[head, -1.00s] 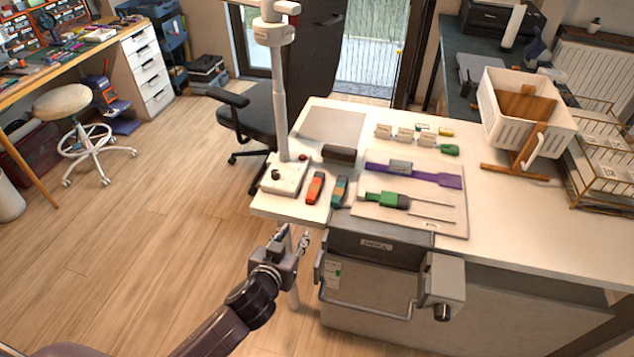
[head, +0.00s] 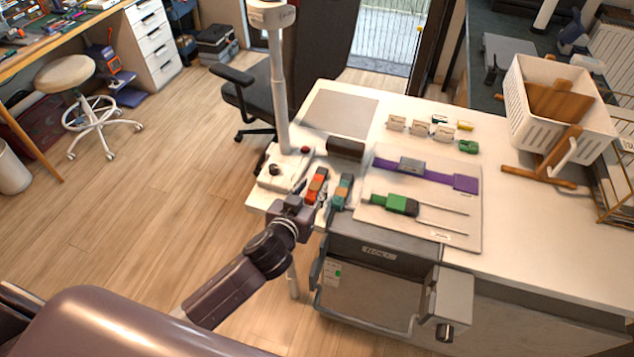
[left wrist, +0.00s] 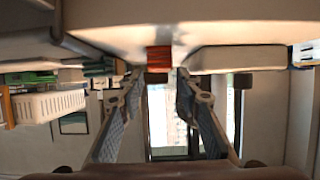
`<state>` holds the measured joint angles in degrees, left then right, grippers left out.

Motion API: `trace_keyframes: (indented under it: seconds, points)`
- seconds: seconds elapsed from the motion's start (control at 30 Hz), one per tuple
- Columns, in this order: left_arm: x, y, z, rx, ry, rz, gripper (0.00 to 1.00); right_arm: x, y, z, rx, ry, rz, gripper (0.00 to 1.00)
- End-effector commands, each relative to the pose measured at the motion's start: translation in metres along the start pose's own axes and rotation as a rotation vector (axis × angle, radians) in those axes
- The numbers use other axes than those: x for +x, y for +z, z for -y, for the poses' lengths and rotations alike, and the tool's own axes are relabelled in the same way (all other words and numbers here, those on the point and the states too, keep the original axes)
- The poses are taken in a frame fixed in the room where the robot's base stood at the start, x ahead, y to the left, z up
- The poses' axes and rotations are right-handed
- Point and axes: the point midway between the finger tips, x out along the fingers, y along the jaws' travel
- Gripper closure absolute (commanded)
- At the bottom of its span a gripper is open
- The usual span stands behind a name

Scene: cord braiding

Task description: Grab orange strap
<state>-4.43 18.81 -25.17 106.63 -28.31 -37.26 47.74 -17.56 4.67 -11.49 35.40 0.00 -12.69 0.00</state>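The orange strap (head: 316,183) lies near the front left corner of the white table (head: 520,225). It is a short orange piece with a dark part. A similar teal and brown piece (head: 342,187) lies just right of it. My left gripper (head: 301,212) is at the table's front edge, just in front of the orange strap. In the left wrist view my left gripper (left wrist: 158,78) is open, its two fingers apart. An orange-red block (left wrist: 159,58), which looks like the strap, shows between and beyond the fingertips. Contact cannot be told. My right gripper is not in view.
A white post (head: 280,90) on a base stands left of the strap. A dark block (head: 345,148) lies behind. A board (head: 465,210) with purple and green straps lies to the right. A grey bin (head: 370,280) hangs below the table's front edge.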

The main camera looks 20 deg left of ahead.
Motion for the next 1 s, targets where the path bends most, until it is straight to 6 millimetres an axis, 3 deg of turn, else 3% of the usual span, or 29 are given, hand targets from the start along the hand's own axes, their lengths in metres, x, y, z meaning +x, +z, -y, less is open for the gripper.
trace_keyframes:
  seconds: [0.5, 0.8, 1.0]
  points:
    - [0.051, -0.003, 0.001, 0.001, 0.0, 0.0, 0.68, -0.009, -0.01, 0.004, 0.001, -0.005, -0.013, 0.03]
    - [0.054, -0.003, 0.001, 0.0, 0.001, 0.001, 0.68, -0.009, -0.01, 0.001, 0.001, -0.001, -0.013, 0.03]
    - [0.054, -0.003, 0.001, 0.0, 0.001, 0.001, 0.89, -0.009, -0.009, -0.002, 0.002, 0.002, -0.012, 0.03]
